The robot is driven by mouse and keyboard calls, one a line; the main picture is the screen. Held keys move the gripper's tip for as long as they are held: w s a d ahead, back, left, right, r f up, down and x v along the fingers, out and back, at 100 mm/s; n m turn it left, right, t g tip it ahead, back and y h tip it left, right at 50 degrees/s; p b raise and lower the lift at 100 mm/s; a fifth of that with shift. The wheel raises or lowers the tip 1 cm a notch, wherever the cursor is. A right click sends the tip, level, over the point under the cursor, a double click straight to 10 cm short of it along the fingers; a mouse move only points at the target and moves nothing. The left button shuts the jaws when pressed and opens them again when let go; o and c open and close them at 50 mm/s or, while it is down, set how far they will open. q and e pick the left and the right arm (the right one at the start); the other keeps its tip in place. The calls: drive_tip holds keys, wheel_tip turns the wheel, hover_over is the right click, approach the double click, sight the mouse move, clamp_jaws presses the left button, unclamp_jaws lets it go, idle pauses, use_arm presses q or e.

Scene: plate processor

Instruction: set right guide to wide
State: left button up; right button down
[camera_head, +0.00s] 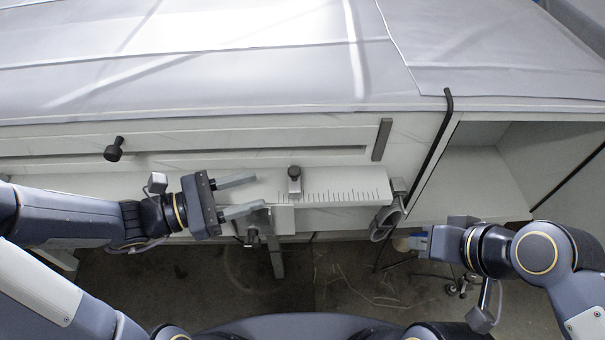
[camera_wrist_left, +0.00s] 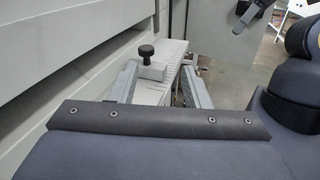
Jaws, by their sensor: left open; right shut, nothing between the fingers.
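The guide with a black knob (camera_head: 294,172) sits on a pale ledge with a ruler scale (camera_head: 345,196), near the scale's left end. In the left wrist view the black knob (camera_wrist_left: 146,51) stands upright on a small grey block (camera_wrist_left: 152,69), seen between and beyond the finger ends. My left gripper (camera_head: 258,193) is open and empty, just left of the guide, its fingers pointing right towards it; I see no contact. My right gripper (camera_head: 418,243) is shut and empty, below and right of the ledge's right end.
Another black knob (camera_head: 114,150) sits at the slotted front panel (camera_head: 250,139), further left. A grey clamp-like part (camera_head: 388,217) is at the ledge's right end. An open compartment (camera_head: 480,180) lies to the right. A white sheet-covered top (camera_head: 200,60) spans the back.

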sight(294, 177)
use_arm(q)
drive_tip(key=shift+w+a+f+n+t, duration=0.15)
drive_tip(key=shift+w+f+n+t, duration=0.4)
drive_tip(key=shift+n, duration=0.25)
drive_tip(key=shift+w+r, duration=0.1)
drive_tip(key=shift+w, duration=0.2)
drive_tip(key=x, duration=1.1)
drive_tip(key=shift+w+d, duration=0.1)
drive_tip(key=shift+d, duration=0.3)
clamp_jaws()
